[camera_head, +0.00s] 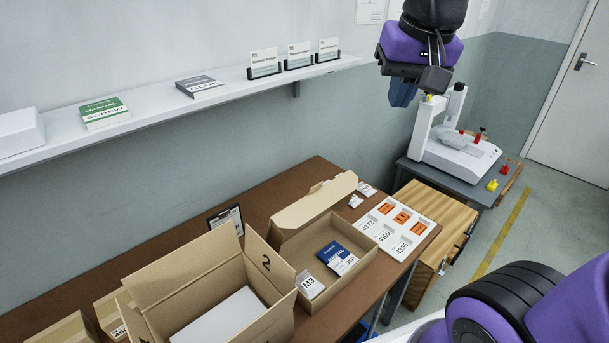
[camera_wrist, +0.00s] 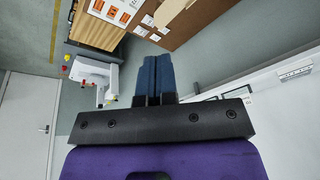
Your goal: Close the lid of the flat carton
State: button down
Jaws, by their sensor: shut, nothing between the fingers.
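The flat carton (camera_head: 345,282) is the low open box on the brown table in the head view. Its lid (camera_head: 315,205) stands up along its back edge, tilted open. Inside lie a blue box with a white label (camera_head: 338,256) and a small white box marked M3 (camera_head: 309,285). My gripper (camera_head: 402,93) is high above the table at upper right, well apart from the carton. Its blue fingers are together and empty, as the wrist view (camera_wrist: 155,78) also shows. Part of the carton shows at the top of the wrist view.
A taller open carton (camera_head: 155,308) stands left of the flat one. A white card with orange labels (camera_head: 396,225) lies right of it. A shelf (camera_head: 215,97) runs along the wall above the table. A gantry screwdriver (camera_head: 452,150) stands on a bench at right.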

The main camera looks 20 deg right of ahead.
jog(key=w+a+f+m+g, duration=0.25)
jog(key=w+f, duration=0.35)
jog(key=w, duration=0.3)
jog(key=w+a+f+m+g+h, duration=0.1)
jog(key=w+a+f+m+g, duration=0.15)
jog(key=w+f+m, duration=0.4)
jog(key=w+a+f+m+g, duration=0.1)
jog(key=w+a+f, duration=0.25)
jog(key=w, duration=0.65)
send_near(315, 190)
jog(key=w+f, duration=0.3)
jog(key=f, duration=0.2)
jog(key=shift+s+d+f, duration=0.15)
jog(key=shift+s+f, duration=0.05)
jog(key=shift+s, duration=0.35)
jog(key=shift+s+d+f, duration=0.15)
jog(key=shift+s, duration=0.4)
jog(key=shift+s+d+f, duration=0.15)
jog(key=shift+s+f, duration=0.05)
jog(key=shift+s, duration=0.35)
